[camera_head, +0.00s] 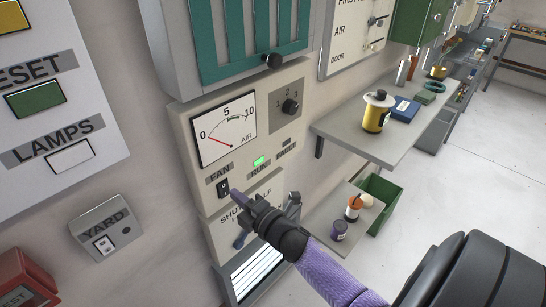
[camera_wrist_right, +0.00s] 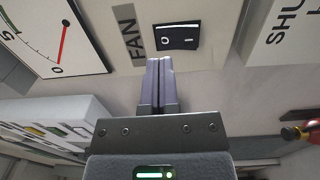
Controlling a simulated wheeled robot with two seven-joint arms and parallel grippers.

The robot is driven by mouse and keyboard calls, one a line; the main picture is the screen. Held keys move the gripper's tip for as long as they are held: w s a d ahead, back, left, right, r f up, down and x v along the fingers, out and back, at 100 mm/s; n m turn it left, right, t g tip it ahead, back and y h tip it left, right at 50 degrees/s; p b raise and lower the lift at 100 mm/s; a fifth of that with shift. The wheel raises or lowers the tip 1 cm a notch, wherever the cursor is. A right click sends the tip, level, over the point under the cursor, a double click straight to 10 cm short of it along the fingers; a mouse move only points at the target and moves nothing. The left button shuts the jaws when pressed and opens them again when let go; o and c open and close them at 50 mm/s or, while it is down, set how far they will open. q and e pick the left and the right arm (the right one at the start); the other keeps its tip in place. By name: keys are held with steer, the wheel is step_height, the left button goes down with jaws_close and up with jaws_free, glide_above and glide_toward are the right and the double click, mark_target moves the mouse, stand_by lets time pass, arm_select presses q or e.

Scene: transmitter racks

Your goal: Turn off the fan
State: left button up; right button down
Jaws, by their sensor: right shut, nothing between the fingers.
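The fan switch (camera_head: 223,187) is a small black rocker under the FAN label on a beige panel. It also shows in the right wrist view (camera_wrist_right: 177,37), marked with a circle and a bar; I cannot tell which side is pressed in. My right gripper (camera_head: 234,194) is shut and empty, its fingertips close beside the switch. In the right wrist view its closed fingertips (camera_wrist_right: 160,62) point at the switch's lower edge; contact is not clear. The green RUN lamp (camera_head: 259,161) is lit. The AIR gauge (camera_head: 227,136) needle rests near 0. My left gripper is out of view.
A selector knob (camera_head: 290,106) sits on the same panel. A grey YARD switch box (camera_head: 105,228) is at lower left. A shelf (camera_head: 350,140) with a yellow canister (camera_head: 377,111) juts out at right, above a green bin (camera_head: 382,190).

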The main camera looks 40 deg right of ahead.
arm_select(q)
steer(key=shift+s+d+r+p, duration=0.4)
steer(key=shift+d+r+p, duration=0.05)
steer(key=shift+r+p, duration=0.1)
arm_select(e)
steer(key=s+r, duration=0.1)
steer(key=s, duration=0.9)
steer(key=shift+s+d, duration=0.35)
steer(key=shift+d, duration=0.1)
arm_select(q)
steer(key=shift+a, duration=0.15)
